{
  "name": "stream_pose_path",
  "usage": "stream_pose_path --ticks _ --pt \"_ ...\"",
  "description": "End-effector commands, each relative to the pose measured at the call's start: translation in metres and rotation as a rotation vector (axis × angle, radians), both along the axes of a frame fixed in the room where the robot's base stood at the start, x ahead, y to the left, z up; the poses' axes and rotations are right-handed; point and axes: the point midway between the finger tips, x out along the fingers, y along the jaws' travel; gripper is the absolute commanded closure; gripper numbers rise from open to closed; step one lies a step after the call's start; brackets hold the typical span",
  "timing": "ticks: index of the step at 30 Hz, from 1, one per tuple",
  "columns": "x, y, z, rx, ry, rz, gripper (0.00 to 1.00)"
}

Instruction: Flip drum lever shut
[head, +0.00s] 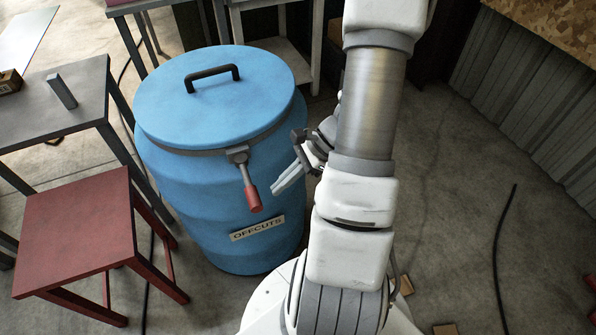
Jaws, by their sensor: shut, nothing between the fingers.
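A blue drum (172,189) stands upright on the floor with its blue lid (180,112) on top and a black handle (212,78) on the lid. A grey clamp band (190,152) runs around the rim. The drum lever (245,180), grey with a red grip (253,198), hangs from the band at the front and points down, tilted slightly right. I cannot tell whether it lies flat against the drum. My gripper (275,189) is shut and empty, just right of the red grip, with its fingers pointing left. A small gap shows between them.
A red stool (75,225) stands left of the drum, and a grey table (45,105) with a small grey block (62,92) is behind it. A black cable (498,255) lies on the floor at right. A corrugated wall (530,95) bounds the right side. The right floor is mostly clear.

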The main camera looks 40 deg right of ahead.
Motion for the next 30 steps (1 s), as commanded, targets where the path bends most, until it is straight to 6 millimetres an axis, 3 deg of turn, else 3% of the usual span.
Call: stream_pose_path --ticks 7,30 --pt "0.007 0.022 -0.001 -0.001 0.000 0.000 1.00" --pt "0.009 0.022 -0.001 -0.001 0.000 -0.011 1.00"
